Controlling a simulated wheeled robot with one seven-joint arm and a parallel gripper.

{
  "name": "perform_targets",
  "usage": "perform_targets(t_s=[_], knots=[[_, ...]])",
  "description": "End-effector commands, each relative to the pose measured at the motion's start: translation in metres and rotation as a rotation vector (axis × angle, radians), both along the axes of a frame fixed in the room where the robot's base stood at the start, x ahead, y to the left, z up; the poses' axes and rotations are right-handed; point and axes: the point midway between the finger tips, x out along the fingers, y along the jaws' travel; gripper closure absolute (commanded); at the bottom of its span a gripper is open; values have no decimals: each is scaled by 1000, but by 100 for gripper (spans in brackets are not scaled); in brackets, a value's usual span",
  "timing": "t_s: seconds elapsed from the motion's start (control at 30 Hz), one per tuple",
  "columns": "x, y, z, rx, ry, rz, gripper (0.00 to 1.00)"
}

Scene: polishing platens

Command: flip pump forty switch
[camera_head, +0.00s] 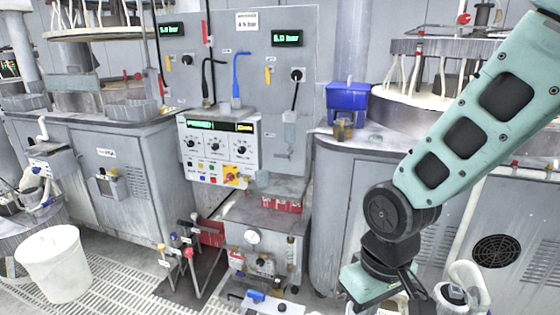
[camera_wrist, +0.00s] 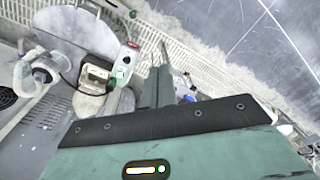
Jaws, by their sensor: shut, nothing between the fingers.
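My gripper (camera_wrist: 162,68) is shut and empty, its dark fingers close together in the middle of the wrist view. In the head view my gripper hangs low at the right, its tips cut off or hidden. A small pale switch box (camera_wrist: 122,66) with a red part on top and a green button stands just left of the fingers in the wrist view, apart from them. A beige unit (camera_wrist: 95,77) sits next to it. I cannot read a pump forty label on either, nor tell the switch's position.
A control panel (camera_head: 218,147) with knobs and coloured buttons is at the centre. A pump unit (camera_head: 262,245) with gauges stands below it. A white bucket (camera_head: 54,262) is at the left. A grey cabinet (camera_head: 340,210) is beside my arm. Grating (camera_wrist: 210,66) runs across the floor.

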Motion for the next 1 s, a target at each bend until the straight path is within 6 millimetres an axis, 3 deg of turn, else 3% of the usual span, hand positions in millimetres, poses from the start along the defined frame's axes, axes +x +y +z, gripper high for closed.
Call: perform_targets(t_s=[0.03,0.1,0.3,0.5,1.0], knots=[[-18,4,30,5,-12,40,100],[-41,6,54,3,-15,90,100],[-91,2,94,-12,-26,192,100],[-107,-1,103,-21,-28,226,100],[-107,-1,103,-22,-27,225,100]])
